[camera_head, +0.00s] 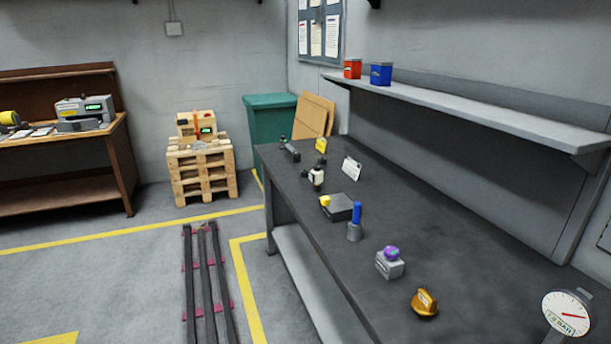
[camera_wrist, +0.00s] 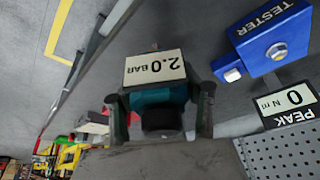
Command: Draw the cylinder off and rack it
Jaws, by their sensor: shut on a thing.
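In the wrist view, my gripper (camera_wrist: 162,118) has its two dark fingers on either side of a teal body (camera_wrist: 178,97) and is shut on it. The teal body has a dark round end facing the camera and a white "2.0 BAR" label (camera_wrist: 155,68) that reads upside down. I cannot tell whether this body is the cylinder or whether it is joined to anything beneath. My gripper is not in the head view. No rack is clearly identifiable.
A blue tester (camera_wrist: 270,36) and a "PEAK 0 N m" display (camera_wrist: 290,106) lie right in the wrist view, near a perforated plate (camera_wrist: 282,155). In the head view, an orange knob (camera_head: 425,303), a purple-topped grey block (camera_head: 390,266) and a dial gauge (camera_head: 567,314) are on the bench (camera_head: 480,265).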

